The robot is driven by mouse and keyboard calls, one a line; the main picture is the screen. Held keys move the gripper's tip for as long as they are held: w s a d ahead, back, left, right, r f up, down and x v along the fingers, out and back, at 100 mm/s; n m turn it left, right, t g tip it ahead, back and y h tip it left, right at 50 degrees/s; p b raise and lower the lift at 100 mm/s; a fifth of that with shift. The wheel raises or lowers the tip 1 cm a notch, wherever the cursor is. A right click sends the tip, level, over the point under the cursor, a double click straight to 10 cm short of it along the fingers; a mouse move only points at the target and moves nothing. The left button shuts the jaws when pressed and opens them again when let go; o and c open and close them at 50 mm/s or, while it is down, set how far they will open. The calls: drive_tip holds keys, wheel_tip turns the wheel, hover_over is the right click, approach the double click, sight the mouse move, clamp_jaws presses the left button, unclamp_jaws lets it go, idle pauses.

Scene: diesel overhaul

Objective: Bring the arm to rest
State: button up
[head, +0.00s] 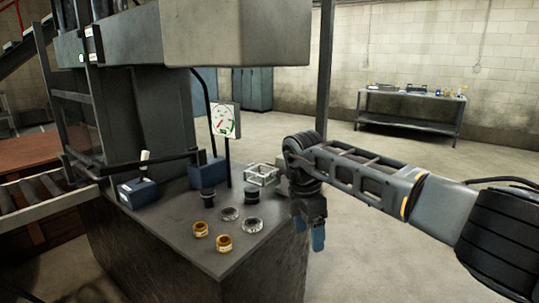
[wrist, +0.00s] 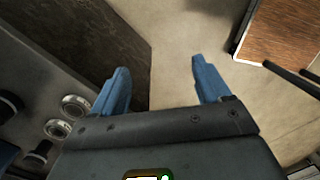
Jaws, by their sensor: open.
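My gripper (head: 317,238) hangs pointing down just past the right edge of the grey machine bench (head: 206,262), with my arm reaching in from the right. In the wrist view my gripper (wrist: 160,66) has its two blue fingers wide apart with nothing between them. Below the fingers are the bench's dark side and bare floor. It touches nothing that I can see.
A grey press column stands behind.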

drive_tip(key=s+a+f+n+g+y, duration=0.2)
drive_tip(key=s+a+f+y, duration=0.3)
drive_tip(key=s+a, duration=0.5)
drive_tip(key=s+a+f+n+g+y, duration=0.25)
drive_tip(key=s+a+f+y, duration=0.25)
drive_tip(key=s+a, duration=0.6)
drive_tip(key=s+a+r+m+t+y, duration=0.1)
drive_tip(key=s+a+r+y, duration=0.75)
drive_tip(key=s+y, duration=0.3)
drive_tip(key=s+d+r+m+t+h, duration=0.1)
drive_tip(key=s+d+m+t+h, duration=0.2)
drive_tip(key=d+m+t, duration=0.7)
drive_tip(key=s+d+r+m+t+h, duration=0.1)
drive_tip(key=s+d+m+t+h, duration=0.2)
drive_tip(key=d+m+t, duration=0.75)
drive_tip(key=s+d+f+m+g+h, duration=0.1)
drive_tip(key=s+d+m+h, duration=0.4)
drive_tip(key=s+d+h, duration=0.9)
drive_tip(key=s+d+g, duration=0.1)
drive_tip(key=s+d, duration=0.3)
drive_tip(key=d, duration=0.3)
drive_tip(key=shift+s+f, duration=0.35)
